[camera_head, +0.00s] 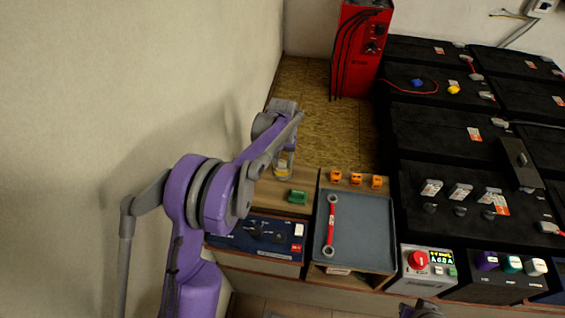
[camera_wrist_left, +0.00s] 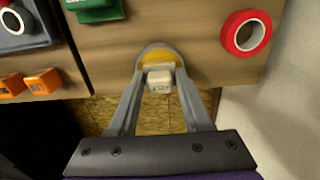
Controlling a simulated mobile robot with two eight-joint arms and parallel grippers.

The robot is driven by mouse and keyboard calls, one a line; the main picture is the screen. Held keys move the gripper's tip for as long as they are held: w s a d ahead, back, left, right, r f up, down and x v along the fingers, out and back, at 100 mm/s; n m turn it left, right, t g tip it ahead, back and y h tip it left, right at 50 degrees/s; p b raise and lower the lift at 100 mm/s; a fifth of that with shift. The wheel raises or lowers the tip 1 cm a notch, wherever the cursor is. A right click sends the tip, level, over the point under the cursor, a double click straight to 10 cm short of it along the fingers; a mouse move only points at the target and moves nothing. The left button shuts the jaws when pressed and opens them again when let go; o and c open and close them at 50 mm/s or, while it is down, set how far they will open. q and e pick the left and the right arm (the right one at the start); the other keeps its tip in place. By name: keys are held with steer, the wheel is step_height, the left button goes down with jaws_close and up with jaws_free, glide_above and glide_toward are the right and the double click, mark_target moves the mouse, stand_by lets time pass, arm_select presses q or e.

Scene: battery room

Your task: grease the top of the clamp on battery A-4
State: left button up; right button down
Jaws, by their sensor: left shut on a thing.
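My left gripper (camera_head: 284,158) is over the wooden bench top beside the wall. In the left wrist view, its two fingers (camera_wrist_left: 160,88) are shut on a small pale block (camera_wrist_left: 159,80) with dark lettering. Just beyond the block is a round grey-rimmed tin with yellow content (camera_wrist_left: 157,54); I cannot tell whether the block touches it. The black batteries (camera_head: 430,131) stand at the right, with grey clamps and cables on them. Their labels are too small to read, so I cannot tell which is A-4. A grey part of mine at the bottom edge may be the right gripper (camera_head: 421,311).
A green block (camera_head: 298,197) and orange blocks (camera_head: 355,178) lie on the bench. A red wrench (camera_head: 331,226) lies in a grey tray (camera_head: 365,235). A red tape roll (camera_wrist_left: 246,33) is beside the tin. A red charger cabinet (camera_head: 360,50) stands at the back.

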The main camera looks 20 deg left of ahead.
mark_target(283, 161)
arm_select(q)
steer(key=shift+r+p, duration=1.75)
steer(key=shift+r, duration=1.45)
